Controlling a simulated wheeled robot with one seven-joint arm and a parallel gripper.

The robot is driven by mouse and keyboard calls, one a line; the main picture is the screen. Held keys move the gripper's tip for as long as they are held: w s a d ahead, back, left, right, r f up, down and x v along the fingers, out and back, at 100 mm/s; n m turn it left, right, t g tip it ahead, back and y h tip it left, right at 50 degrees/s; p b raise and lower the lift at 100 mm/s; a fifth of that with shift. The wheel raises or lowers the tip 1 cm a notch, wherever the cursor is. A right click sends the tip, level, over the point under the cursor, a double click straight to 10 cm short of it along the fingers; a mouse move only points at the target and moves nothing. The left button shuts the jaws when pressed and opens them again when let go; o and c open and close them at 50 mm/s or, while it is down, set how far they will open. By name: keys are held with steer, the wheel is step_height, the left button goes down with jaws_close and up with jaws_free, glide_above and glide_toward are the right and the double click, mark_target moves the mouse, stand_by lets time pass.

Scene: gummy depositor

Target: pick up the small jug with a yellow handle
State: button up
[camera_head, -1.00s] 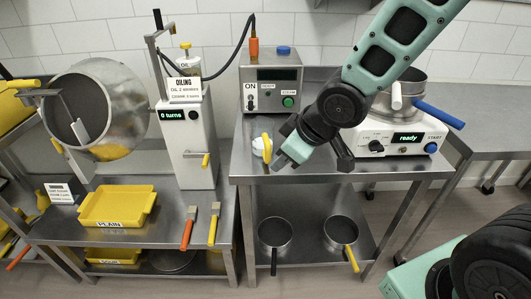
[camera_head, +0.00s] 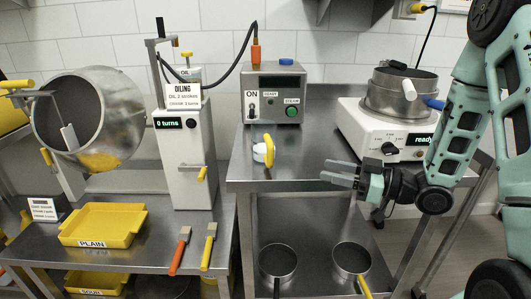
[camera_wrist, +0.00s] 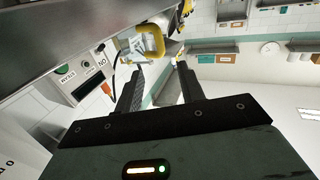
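The small jug (camera_head: 259,153) is white with a yellow handle (camera_head: 269,150). It stands near the front left of the middle steel table, its handle on the right side. My gripper (camera_head: 327,173) is in front of the table edge, to the right of the jug, its fingers pointing left and apart from the jug. In the wrist view the jug (camera_wrist: 137,47) and its yellow handle appear beyond the fingertips (camera_wrist: 160,68). The fingers are spread with nothing between them.
The steam control box (camera_head: 276,95) stands behind the jug. The hot plate (camera_head: 385,135) with a steel pot (camera_head: 390,97) is at the right. Two pans (camera_head: 277,262) (camera_head: 352,258) lie on the lower shelf.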

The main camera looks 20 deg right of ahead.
glide_toward(271, 165)
steer(key=w+a, duration=0.1)
steer(key=w+a+r, duration=0.1)
steer(key=w+p, duration=0.1)
steer(key=shift+w+a+r, duration=0.2)
steer(key=shift+a+r, duration=0.2)
steer(key=shift+f+p+x, duration=0.15)
steer(key=shift+p+x, duration=0.05)
steer(key=shift+x, duration=1.35)
steer(key=shift+f+p+x, duration=0.1)
steer(key=shift+p+x, duration=0.1)
steer(key=shift+x, duration=1.35)
steer(key=shift+d, duration=0.1)
jaws_close()
